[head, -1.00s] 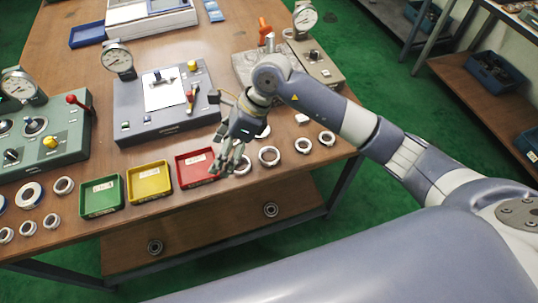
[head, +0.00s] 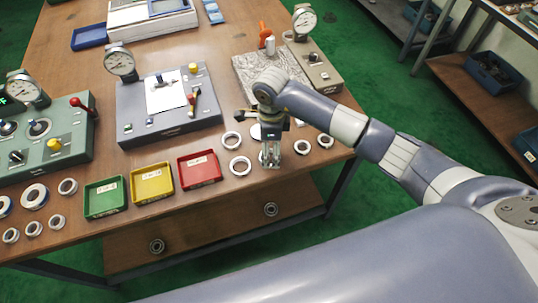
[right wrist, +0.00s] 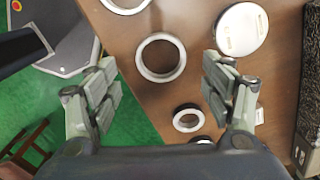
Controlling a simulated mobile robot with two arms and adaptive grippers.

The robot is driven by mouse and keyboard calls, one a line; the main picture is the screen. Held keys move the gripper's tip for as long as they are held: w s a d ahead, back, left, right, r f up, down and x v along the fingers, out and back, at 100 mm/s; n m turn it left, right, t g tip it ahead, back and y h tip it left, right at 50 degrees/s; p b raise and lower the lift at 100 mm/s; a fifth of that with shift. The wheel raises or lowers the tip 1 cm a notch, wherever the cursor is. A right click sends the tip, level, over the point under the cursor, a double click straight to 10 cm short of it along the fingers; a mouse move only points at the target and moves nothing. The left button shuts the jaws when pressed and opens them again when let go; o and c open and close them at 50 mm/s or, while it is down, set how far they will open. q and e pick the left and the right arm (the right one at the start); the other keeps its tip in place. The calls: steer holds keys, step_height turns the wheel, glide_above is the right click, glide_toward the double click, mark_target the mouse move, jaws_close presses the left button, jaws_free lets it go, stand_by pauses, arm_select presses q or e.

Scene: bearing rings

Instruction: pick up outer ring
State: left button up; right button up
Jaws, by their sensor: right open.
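Several pale metal rings lie flat on the wooden table (head: 80,160). My right gripper (head: 270,163) points down over the table's front edge area, in the head view right of the red tray. It is open and empty. In the right wrist view, a large ring (right wrist: 180,70) lies below and between the spread fingers (right wrist: 160,78), apart from both. In the head view the gripper hides this ring. Another large ring (head: 231,169) lies just left of the gripper, and smaller rings (head: 302,152) lie right of it. My left gripper is out of view.
A round white disc (right wrist: 242,28) lies beside the ring. Green (head: 105,212), yellow (head: 153,200) and red (head: 200,185) trays line the front edge. A dial-gauge fixture (head: 170,130) stands behind them; a grey stone plate (head: 243,68) lies beyond the gripper.

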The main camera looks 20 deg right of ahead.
steer(key=shift+w+a+f+p, duration=0.1)
steer(key=shift+f+p, duration=0.25)
steer(key=shift+f, duration=1.3)
steer(key=c, duration=1.2)
steer(key=shift+r, duration=0.2)
